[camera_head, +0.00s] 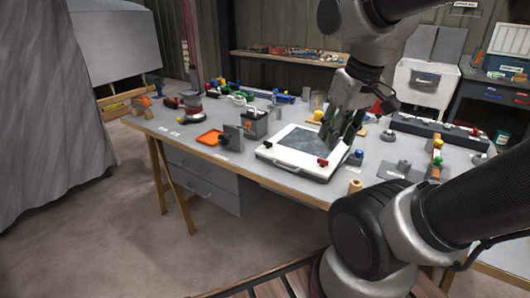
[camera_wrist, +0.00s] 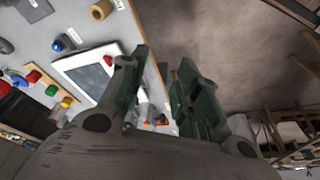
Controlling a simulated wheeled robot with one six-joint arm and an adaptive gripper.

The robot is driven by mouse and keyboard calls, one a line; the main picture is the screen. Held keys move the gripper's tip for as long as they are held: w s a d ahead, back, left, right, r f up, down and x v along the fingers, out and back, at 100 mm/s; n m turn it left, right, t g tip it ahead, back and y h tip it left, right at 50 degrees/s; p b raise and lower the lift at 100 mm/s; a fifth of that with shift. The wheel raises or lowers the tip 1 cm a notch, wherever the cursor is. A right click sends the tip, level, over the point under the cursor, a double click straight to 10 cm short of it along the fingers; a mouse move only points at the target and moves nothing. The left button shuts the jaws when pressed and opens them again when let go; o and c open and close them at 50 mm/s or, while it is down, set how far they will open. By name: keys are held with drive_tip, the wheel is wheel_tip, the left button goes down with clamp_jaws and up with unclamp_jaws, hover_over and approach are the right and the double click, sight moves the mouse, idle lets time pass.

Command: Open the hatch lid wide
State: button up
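The hatch (camera_head: 275,155) is a low, white-framed unit with a dark glassy panel, lying on the grey workbench. Its lid looks flat and closed. A small red part (camera_head: 322,162) sits at its front right corner and a small black part (camera_head: 267,145) at its front left. My gripper (camera_head: 338,138) is over the hatch's right side, fingers down; whether it touches cannot be told. In the wrist view my gripper (camera_wrist: 163,60) has its two green-grey fingers spread, with nothing between them. There the hatch (camera_wrist: 70,67) shows left of the fingers, partly hidden by one.
The workbench (camera_head: 225,170) holds an orange tray (camera_head: 210,137), a grey box (camera_head: 255,124), and a yellow cylinder (camera_head: 355,186) near the front edge. A dark rail (camera_head: 430,130) lies at the back right. Open floor (camera_head: 200,260) lies in front.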

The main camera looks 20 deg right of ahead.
drive_tip(key=w+f+n+g, duration=0.1)
drive_tip(key=w+f+g, duration=0.2)
drive_tip(key=w+f, duration=0.3)
drive_tip(key=n+t+h, duration=0.1)
drive_tip(key=n+h, duration=0.1)
drive_tip(key=n, duration=0.3)
approach(282, 166)
drive_tip(key=x, duration=0.8)
drive_tip(key=shift+d, duration=0.1)
clamp_jaws()
